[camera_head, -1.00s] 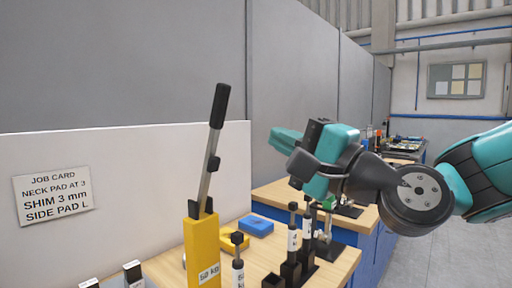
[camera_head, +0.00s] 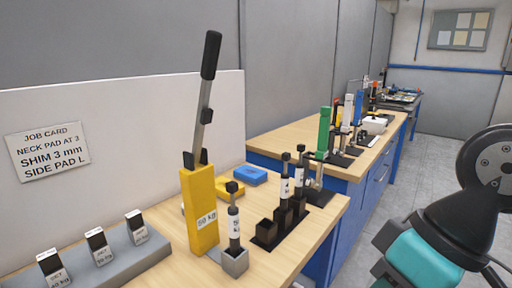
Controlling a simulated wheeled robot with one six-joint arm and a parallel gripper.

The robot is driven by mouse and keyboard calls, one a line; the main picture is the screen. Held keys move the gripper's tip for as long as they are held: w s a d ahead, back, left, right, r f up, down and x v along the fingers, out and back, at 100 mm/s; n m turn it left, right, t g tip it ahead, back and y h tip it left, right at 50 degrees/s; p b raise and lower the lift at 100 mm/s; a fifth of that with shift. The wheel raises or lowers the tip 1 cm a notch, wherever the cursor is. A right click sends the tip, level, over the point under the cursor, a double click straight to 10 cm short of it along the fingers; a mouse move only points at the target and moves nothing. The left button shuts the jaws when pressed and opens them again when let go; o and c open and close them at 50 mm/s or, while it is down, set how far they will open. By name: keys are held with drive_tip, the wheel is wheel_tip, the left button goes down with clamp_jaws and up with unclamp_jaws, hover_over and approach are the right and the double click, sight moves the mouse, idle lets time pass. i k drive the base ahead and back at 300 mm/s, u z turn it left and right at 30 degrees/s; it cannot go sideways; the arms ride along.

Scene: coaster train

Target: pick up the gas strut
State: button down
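Several upright strut-like rods with black tops and white labels stand on the near bench. One rod (camera_head: 234,222) stands alone in a small grey block (camera_head: 235,262). Two more, a front rod (camera_head: 284,190) and a rear rod (camera_head: 299,174), stand in a black stepped rack (camera_head: 265,234) whose nearest socket looks empty. I cannot read which is the gas strut. My gripper (camera_head: 385,254) is only partly in view at the lower right, well right of these rods. Its fingertips are not visible, so its opening and contents cannot be told.
A yellow "50 kg" stand (camera_head: 200,212) with a tall black-handled lever (camera_head: 207,85) rises beside the lone rod. A grey block strip (camera_head: 100,264) holds several small labelled blocks. A blue block (camera_head: 249,176) lies behind. A second bench (camera_head: 265,145) carries more tools. Open floor (camera_head: 430,165) lies right.

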sight(231, 187)
drive_tip(key=z, duration=0.55)
drive_tip(key=k, duration=1.3)
drive_tip(key=i, duration=0.55)
drive_tip(key=u, duration=0.7)
drive_tip(key=i, duration=1)
drive_tip(key=z, duration=0.2)
